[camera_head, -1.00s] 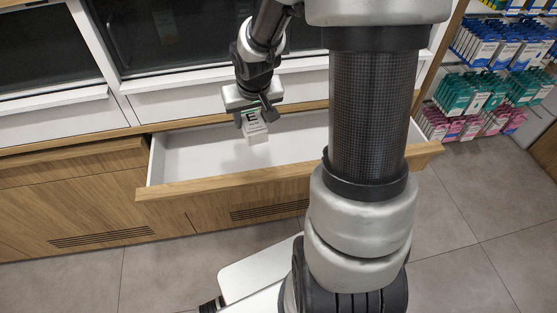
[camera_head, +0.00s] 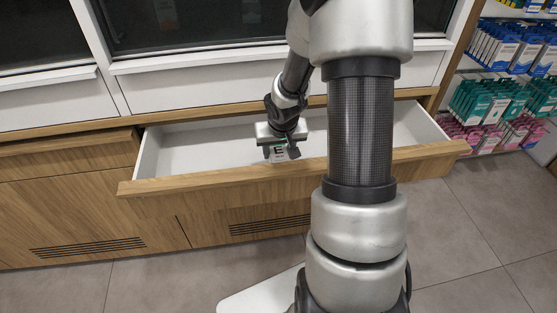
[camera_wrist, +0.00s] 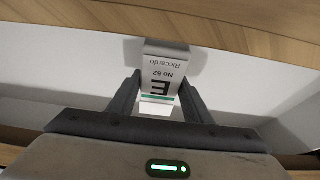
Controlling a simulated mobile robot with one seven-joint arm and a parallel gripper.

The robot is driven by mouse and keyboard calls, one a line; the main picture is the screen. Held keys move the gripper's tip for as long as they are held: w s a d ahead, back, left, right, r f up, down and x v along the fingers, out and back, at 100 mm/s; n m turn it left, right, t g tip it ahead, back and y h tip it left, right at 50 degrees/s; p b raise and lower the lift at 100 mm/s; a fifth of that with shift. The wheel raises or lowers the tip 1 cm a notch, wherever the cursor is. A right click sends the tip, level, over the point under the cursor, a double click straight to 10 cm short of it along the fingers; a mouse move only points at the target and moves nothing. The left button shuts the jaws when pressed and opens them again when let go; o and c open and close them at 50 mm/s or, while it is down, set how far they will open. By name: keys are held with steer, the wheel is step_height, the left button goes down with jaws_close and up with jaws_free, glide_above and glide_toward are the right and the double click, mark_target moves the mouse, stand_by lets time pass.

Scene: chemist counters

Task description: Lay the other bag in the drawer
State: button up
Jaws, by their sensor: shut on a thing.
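A small white bag (camera_wrist: 163,72) is between the fingers of my gripper (camera_wrist: 157,98) in the wrist view. Its label reads "Riccardo", "No 52" and a large "E", with a green stripe. In the head view the bag (camera_head: 278,155) hangs below my gripper (camera_head: 280,150), inside the outline of the open drawer (camera_head: 205,150). The drawer has a white interior and a wooden front. Whether the bag touches the drawer floor, I cannot tell. My arm hides part of the drawer. No second bag shows in it.
The drawer's wooden front edge (camera_head: 180,184) runs close in front of the bag. A shelf rack with blue, green and pink packets (camera_head: 500,95) stands at the right. White cabinet fronts (camera_head: 190,80) rise behind the drawer. Grey floor tiles (camera_head: 460,220) are clear.

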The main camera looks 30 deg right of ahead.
mark_target(278, 158)
steer(key=shift+f+b, duration=0.4)
steer(key=shift+f, duration=0.95)
steer(key=shift+f, duration=0.2)
steer(key=o, duration=1.2)
steer(key=shift+c, duration=0.2)
steer(key=shift+s+r, duration=0.1)
steer(key=shift+r, duration=0.35)
steer(key=p+v, duration=0.5)
steer(key=v, duration=0.6)
steer(key=shift+s+a+r, duration=0.1)
steer(key=shift+a+r, duration=0.05)
steer(key=shift+r, duration=0.1)
